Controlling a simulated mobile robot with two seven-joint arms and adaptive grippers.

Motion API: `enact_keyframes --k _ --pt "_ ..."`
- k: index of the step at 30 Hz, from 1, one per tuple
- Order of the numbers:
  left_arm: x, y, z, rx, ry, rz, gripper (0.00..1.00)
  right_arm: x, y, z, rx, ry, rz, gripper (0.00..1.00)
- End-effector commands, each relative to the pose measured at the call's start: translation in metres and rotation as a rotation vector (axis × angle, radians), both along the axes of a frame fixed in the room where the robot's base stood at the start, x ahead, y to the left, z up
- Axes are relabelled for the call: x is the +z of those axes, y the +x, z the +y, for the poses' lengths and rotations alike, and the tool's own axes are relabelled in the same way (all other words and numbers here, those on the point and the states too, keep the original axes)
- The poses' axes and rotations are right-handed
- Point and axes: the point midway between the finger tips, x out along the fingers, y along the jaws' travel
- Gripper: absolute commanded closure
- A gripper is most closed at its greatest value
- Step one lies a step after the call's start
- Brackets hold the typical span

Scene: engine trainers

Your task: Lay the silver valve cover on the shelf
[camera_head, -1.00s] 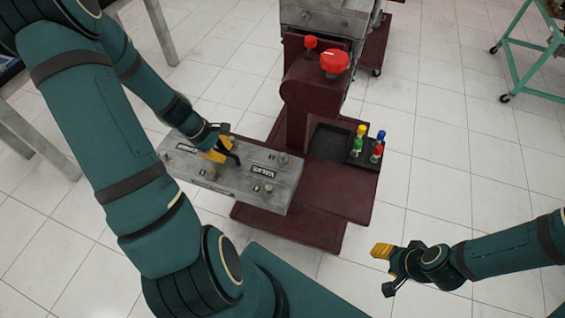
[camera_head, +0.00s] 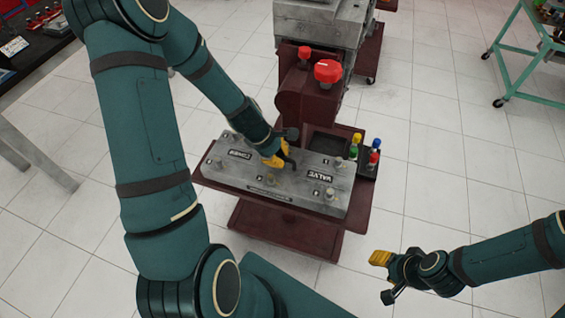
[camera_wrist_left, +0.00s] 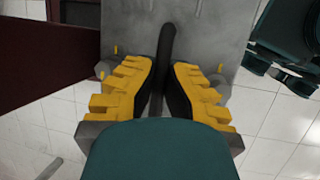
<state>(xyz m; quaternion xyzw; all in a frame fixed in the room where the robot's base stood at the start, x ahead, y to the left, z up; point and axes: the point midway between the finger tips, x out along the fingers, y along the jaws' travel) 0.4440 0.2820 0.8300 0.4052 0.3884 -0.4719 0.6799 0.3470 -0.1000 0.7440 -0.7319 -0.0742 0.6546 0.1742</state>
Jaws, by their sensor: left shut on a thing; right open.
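The silver valve cover (camera_head: 228,175) is a long grey plate with "VALVE" and "COVER" labels and several round knobs. It lies flat over the dark red shelf (camera_head: 357,206) of the engine stand; I cannot tell whether it touches it. My left gripper (camera_head: 279,157) is shut on the black handle at the cover's middle. The left wrist view shows the yellow fingers (camera_wrist_left: 160,88) on both sides of the handle (camera_wrist_left: 167,45), with the grey cover (camera_wrist_left: 130,25) beyond. My right gripper (camera_head: 384,278) is open and empty, apart at the lower right.
The red post of the stand (camera_head: 305,100) with red knobs (camera_head: 327,71) rises behind the cover. A black tray (camera_head: 368,168) with coloured pieces sits at the cover's right. A green cart (camera_head: 530,98) stands at the back right, a dark table (camera_head: 40,50) at the back left.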

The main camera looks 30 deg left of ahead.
Motion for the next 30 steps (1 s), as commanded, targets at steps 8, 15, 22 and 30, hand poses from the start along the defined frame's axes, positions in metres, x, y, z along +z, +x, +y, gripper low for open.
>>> enact_keyframes --k 8,15,22,30 --pt "-0.005 0.006 -0.008 0.001 0.0 -0.001 1.0 -0.002 0.0 0.0 0.0 0.0 0.0 0.53" --pt "-0.033 0.006 -0.007 0.001 -0.001 0.0 1.0 -0.014 0.002 0.0 -0.001 -0.001 -0.005 0.53" --pt "-0.034 0.006 -0.007 0.0 0.001 -0.002 1.0 -0.013 0.002 0.0 -0.001 -0.001 -0.006 0.53" --pt "-0.035 0.005 -0.007 0.001 0.0 0.0 0.66 -0.013 0.003 0.0 -0.001 -0.001 -0.006 0.53"
